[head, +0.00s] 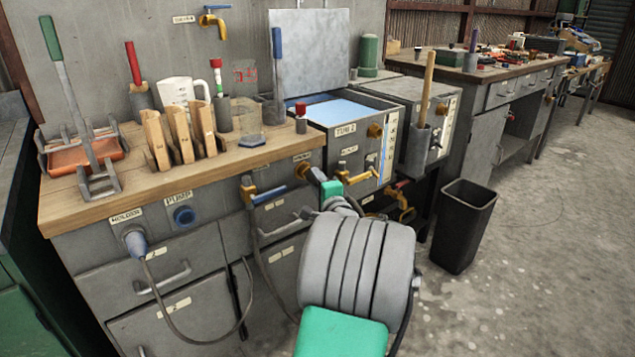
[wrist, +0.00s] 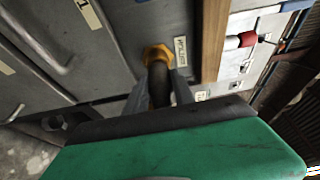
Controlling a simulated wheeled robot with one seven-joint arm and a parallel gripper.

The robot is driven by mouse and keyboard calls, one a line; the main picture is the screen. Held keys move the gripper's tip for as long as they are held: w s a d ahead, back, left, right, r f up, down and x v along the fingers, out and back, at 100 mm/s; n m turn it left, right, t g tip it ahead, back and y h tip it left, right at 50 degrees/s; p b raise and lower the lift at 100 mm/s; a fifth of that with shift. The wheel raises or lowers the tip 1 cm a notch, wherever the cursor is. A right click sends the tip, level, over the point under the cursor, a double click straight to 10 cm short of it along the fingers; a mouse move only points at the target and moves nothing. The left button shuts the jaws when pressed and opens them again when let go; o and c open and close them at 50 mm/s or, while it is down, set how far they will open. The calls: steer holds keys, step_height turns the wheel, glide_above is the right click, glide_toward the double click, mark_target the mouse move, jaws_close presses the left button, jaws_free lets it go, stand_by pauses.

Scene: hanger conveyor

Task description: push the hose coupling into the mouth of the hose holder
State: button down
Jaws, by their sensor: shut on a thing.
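The hose holder (head: 130,231) is a grey round fitting on the cabinet front under a HOLDER label in the head view. A blue-grey hose coupling (head: 137,246) is at its mouth, with a grey hose hanging below; I cannot tell how deep it sits. My gripper (head: 312,176) is well to the right of the holder, at the cabinet's right end. In the wrist view its two grey fingers (wrist: 160,98) are shut on a dark pipe-like part (wrist: 158,78) that meets a yellow nut (wrist: 156,54) on the panel. My green arm hides much around it.
A blue PUMP port (head: 184,215) is right of the holder. A blue-handled yellow valve (head: 266,195) projects from the front between the port and my gripper. The hose loops low before the drawers. A black bin (head: 464,225) stands on the floor at right.

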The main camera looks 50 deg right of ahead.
mark_target(316, 184)
steer(key=shift+w+d+r, duration=0.1)
steer(key=shift+w, duration=0.45)
stand_by(0.7)
steer(key=c, duration=1.3)
jaws_free()
steer(key=o, duration=0.6)
steer(key=shift+c, duration=0.2)
steer(key=shift+s, duration=0.1)
steer(key=p+v, duration=0.1)
steer(key=v, duration=0.6)
steer(key=shift+s+p, duration=0.2)
steer(key=shift+p, duration=0.2)
steer(key=shift+a, duration=0.3)
